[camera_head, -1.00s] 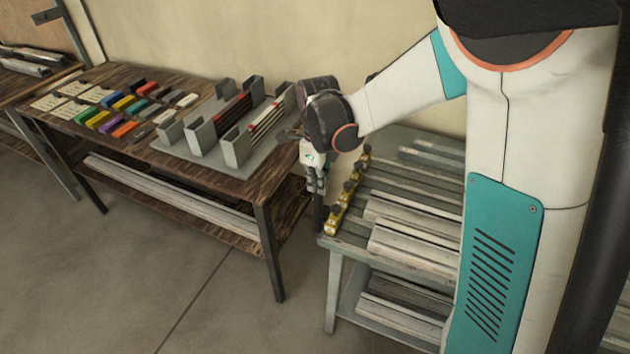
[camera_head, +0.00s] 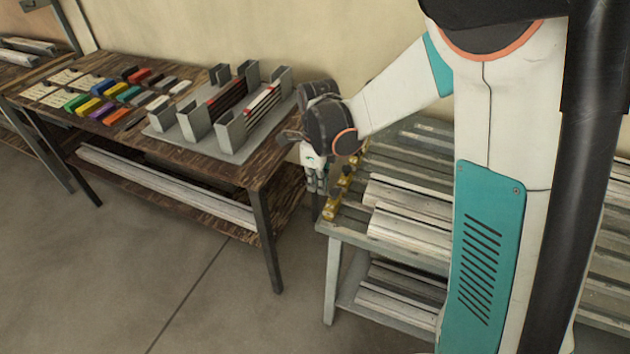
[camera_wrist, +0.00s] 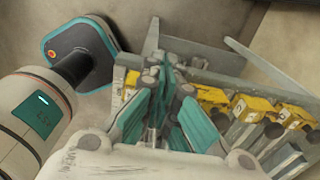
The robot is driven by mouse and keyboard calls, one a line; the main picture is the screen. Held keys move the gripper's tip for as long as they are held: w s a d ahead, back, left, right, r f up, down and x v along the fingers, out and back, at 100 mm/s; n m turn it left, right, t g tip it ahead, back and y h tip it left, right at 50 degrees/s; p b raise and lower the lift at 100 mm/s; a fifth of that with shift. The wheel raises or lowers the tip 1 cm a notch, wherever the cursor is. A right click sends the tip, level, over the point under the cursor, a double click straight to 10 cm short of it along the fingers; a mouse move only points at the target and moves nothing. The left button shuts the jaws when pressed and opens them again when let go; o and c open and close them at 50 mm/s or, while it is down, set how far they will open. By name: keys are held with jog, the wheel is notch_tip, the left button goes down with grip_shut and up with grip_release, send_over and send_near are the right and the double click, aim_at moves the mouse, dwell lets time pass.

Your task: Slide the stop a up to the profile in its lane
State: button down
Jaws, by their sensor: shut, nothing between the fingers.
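Yellow stops with dark knobs (camera_head: 333,210) stand in a row along the left end of the grey clamp bench (camera_head: 345,232). In the wrist view they show as several yellow blocks (camera_wrist: 255,106), with another yellow block (camera_wrist: 131,82) left of the fingers. Their marks are too small to read, so I cannot tell which is stop a. Long grey profiles (camera_head: 410,222) lie in the lanes right of the stops. My gripper (camera_head: 317,184) points down, shut and empty, just left of the stop row. In the wrist view its teal-padded fingers (camera_wrist: 160,88) hide part of the row.
A wooden table (camera_head: 245,178) stands left of the bench, with a grey slotted rack (camera_head: 215,150) and coloured blocks (camera_head: 103,88) on it. A narrow gap separates table and bench. More profiles lie on the lower shelves (camera_head: 170,185). The floor in front is clear.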

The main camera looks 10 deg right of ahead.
jog(key=shift+s+d, duration=1.15)
jog(key=shift+d, duration=0.4)
jog(key=shift+s+d, duration=1.2)
jog(key=shift+d, duration=0.35)
jog(key=shift+s+d, duration=1.15)
jog(key=shift+d, duration=0.4)
jog(key=shift+s+d, duration=0.25)
jog(key=shift+d, duration=0.2)
jog(key=shift+a, duration=0.1)
jog(key=shift+w+a+r, duration=0.1)
jog(key=shift+w+a, duration=0.4)
jog(key=shift+a, duration=0.05)
notch_tip(320, 180, up, 7)
jog(key=p, duration=0.5)
